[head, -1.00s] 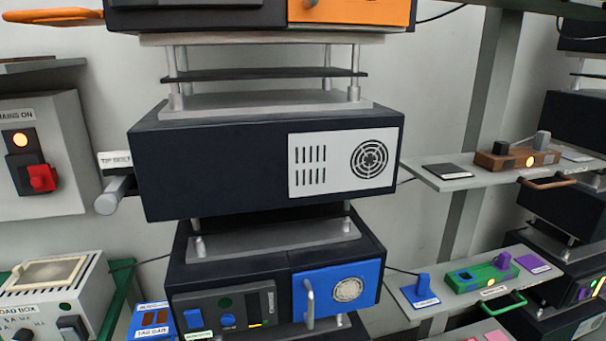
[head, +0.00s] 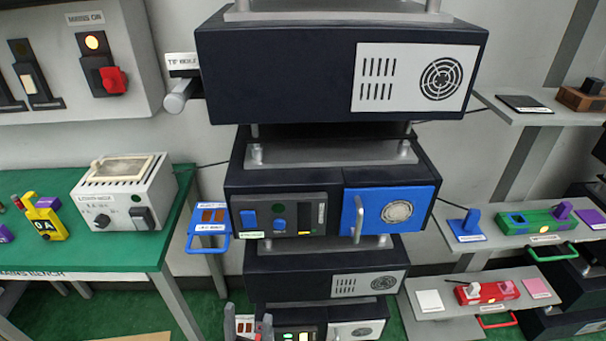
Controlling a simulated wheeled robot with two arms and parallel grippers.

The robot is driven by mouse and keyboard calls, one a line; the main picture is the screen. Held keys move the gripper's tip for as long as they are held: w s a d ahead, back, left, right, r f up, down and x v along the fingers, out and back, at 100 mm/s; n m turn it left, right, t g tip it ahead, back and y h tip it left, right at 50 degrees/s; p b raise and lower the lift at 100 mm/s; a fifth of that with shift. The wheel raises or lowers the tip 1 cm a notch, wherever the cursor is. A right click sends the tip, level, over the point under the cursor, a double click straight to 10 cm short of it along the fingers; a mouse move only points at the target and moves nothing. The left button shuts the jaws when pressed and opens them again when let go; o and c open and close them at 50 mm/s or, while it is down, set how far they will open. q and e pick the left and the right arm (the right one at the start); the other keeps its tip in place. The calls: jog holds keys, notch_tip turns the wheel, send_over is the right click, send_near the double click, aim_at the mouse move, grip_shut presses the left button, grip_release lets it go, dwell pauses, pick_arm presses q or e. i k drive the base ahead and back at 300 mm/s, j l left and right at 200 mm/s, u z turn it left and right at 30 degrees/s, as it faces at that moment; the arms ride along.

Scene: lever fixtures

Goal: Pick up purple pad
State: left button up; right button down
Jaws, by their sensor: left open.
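The purple pad (head: 592,217) is a flat square at the right edge of the head view. It lies on the grey shelf just right of the green block (head: 538,222), which carries a purple knob (head: 562,210). My right gripper is not in view.
A rack of dark units (head: 335,75) fills the middle. A lower shelf holds a red block (head: 487,292) with a pink pad (head: 538,288) and a white pad (head: 429,301). A green table (head: 110,240) stands left with a grey box (head: 125,195) and a yellow device (head: 47,221).

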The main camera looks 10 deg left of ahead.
aim_at(54, 203)
jog(key=u, duration=1.95)
jog(key=j+z, duration=0.3)
jog(key=j, duration=0.55)
